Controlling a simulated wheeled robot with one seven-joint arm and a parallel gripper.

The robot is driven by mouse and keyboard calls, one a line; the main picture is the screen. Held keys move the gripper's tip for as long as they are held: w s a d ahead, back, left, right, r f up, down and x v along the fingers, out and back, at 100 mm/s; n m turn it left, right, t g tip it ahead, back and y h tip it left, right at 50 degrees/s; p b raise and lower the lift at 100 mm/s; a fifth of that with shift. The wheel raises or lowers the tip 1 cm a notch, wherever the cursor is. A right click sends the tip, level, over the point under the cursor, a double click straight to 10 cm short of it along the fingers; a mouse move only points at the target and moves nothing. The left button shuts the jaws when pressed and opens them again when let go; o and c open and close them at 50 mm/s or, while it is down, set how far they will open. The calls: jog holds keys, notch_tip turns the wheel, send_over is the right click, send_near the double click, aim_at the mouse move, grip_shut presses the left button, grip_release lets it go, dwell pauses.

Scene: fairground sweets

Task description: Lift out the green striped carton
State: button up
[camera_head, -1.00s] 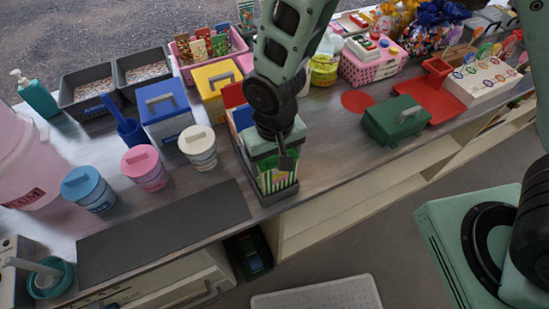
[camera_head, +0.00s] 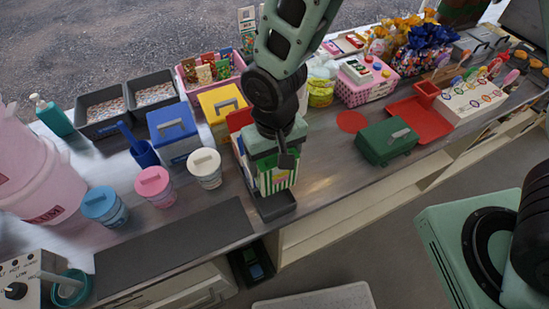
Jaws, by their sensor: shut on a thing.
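The green striped carton (camera_head: 274,181) has green and white vertical stripes and a coloured label. It is upright, above the front part of a dark grey holder (camera_head: 281,207), whose front wall shows below it. My gripper (camera_head: 278,160) points down over the carton and is shut on its top; the fingertips are partly hidden. Other cartons, one red (camera_head: 239,118) and others partly hidden by my arm, stand behind it in the same holder.
A white lidded tub (camera_head: 205,168), a pink one (camera_head: 155,186) and a yellow-lidded box (camera_head: 220,104) stand left of the holder. A green box (camera_head: 386,142) and red tray (camera_head: 425,122) stand right. Counter between holder and green box is clear.

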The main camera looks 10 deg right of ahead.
jog(key=shift+r+p, duration=2.7)
jog(key=shift+r, duration=1.2)
